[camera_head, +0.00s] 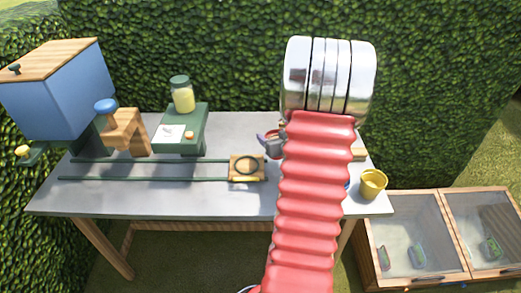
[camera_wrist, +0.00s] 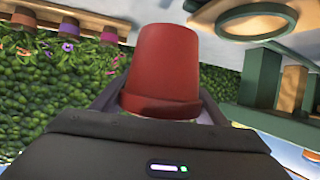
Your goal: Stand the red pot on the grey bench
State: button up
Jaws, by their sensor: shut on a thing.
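The red pot (camera_wrist: 165,65) fills the middle of the wrist view, which shows the scene upside down. My gripper (camera_wrist: 160,100) is shut on it, with a finger on each side near its rim. The pot is upright, rim in line with the rims of the other pots.
On the bench are a blue hopper (camera_head: 60,92), a green stand (camera_head: 190,128) with a yellow jar (camera_head: 183,97), two green rails, a wooden block with a ring (camera_head: 235,168) and a yellow bucket (camera_head: 373,183). The front left top is bare. Flower pots (camera_wrist: 68,27) line a board.

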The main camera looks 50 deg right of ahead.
jog(key=shift+f, duration=1.25)
jog(key=shift+f, duration=2.1)
jog(key=shift+f, duration=0.1)
jog(key=o, duration=1.2)
jog(key=shift+o, duration=0.2)
jog(key=shift+s+a+r, duration=0.2)
jog(key=shift+s+r, duration=0.05)
jog(key=shift+s, duration=0.05)
jog(key=v, duration=1.1)
